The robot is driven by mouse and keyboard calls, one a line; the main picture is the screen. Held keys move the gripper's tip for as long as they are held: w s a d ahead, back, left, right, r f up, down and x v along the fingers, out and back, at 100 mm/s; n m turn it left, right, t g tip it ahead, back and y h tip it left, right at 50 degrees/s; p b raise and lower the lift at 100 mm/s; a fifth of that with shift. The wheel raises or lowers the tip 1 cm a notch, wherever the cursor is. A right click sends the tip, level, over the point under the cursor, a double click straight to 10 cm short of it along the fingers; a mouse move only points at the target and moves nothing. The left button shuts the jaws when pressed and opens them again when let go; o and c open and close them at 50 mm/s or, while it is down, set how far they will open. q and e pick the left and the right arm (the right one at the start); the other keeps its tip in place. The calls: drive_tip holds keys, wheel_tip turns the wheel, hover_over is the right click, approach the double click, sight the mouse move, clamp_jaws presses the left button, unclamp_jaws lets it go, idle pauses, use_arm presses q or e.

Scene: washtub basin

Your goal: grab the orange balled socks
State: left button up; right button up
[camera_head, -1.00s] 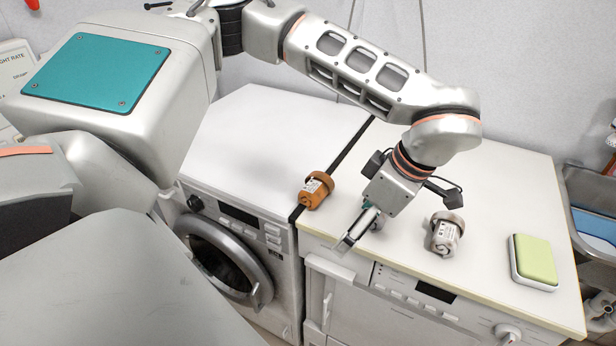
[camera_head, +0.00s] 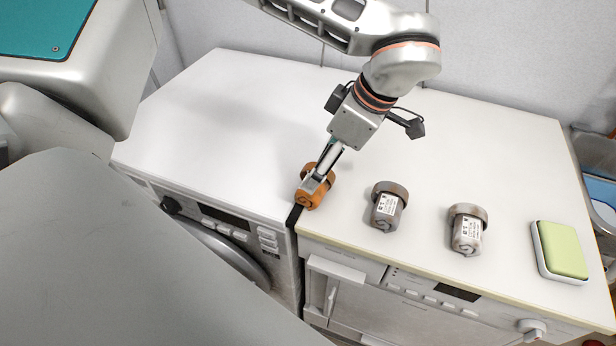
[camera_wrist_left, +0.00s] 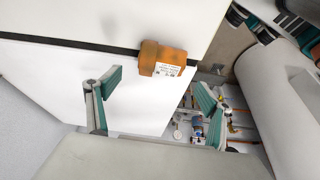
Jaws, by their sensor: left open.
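The orange balled socks (camera_head: 313,197) lie at the front edge, over the dark gap between the two machine tops. They carry a white label, which also shows on the orange socks in the left wrist view (camera_wrist_left: 162,58). My left gripper (camera_head: 318,178) is over the socks in the head view and hides part of them. In the left wrist view my left gripper (camera_wrist_left: 160,85) has its green-padded fingers spread wide. The socks are beyond the fingertips, between the two fingers in the picture, and not clasped. My right gripper is not in view.
Two grey-brown balled socks, one nearer (camera_head: 387,205) and one farther right (camera_head: 467,229), lie on the right-hand white top. A green and white sponge-like block (camera_head: 560,250) is at the right. The left washer top (camera_head: 230,110) is clear. A sink edge shows far right.

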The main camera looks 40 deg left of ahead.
sight(313, 201)
use_arm(q)
drive_tip(key=x, duration=0.7)
drive_tip(key=shift+d+f, duration=0.15)
drive_tip(key=shift+f, duration=0.2)
drive_tip(key=c, duration=1.2)
